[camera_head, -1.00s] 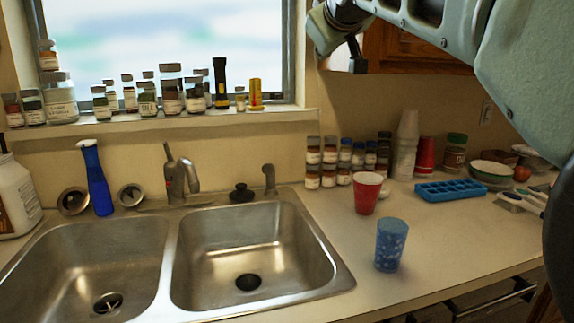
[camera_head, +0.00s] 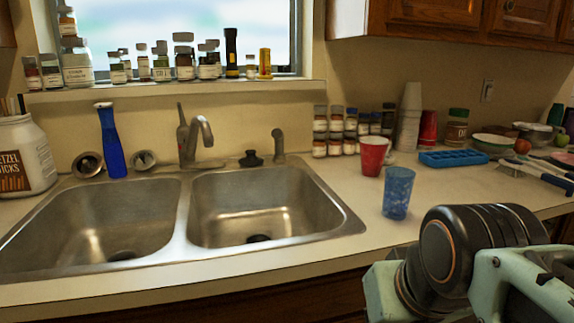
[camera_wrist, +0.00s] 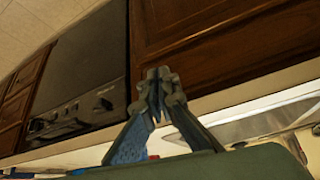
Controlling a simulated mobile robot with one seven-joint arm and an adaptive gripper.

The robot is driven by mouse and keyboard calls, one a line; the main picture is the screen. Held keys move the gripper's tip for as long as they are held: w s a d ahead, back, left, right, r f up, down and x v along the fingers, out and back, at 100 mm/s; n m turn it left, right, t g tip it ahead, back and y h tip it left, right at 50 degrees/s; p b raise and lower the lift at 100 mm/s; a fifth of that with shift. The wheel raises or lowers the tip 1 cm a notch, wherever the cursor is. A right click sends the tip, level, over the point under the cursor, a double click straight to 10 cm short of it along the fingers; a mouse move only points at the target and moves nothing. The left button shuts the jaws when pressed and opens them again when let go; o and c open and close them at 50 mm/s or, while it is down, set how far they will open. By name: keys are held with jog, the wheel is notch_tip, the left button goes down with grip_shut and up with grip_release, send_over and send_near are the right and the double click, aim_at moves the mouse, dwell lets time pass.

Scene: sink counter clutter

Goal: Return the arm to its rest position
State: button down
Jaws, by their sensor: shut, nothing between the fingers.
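My gripper (camera_wrist: 160,84) is in the wrist view, its two fingers drawn together at the tips with nothing between them. It points toward wooden cabinet fronts (camera_wrist: 225,35) and touches nothing that I can see. In the head view my arm is folded low at the lower right, in front of the counter edge; the gripper itself is out of that view.
A blue speckled cup (camera_head: 397,193) and a red cup (camera_head: 373,156) stand on the counter (camera_head: 330,245), right of the double sink (camera_head: 186,225). A blue tray (camera_head: 455,158) lies farther right. A dark appliance (camera_wrist: 85,75) shows beside the cabinets.

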jog(key=s+f, duration=0.3)
notch_tip(320, 180, up, 32)
jog(key=p, duration=3.2)
jog(key=shift+w+f+g, duration=0.15)
jog(key=shift+f+g, duration=0.1)
jog(key=shift+g, duration=0.05)
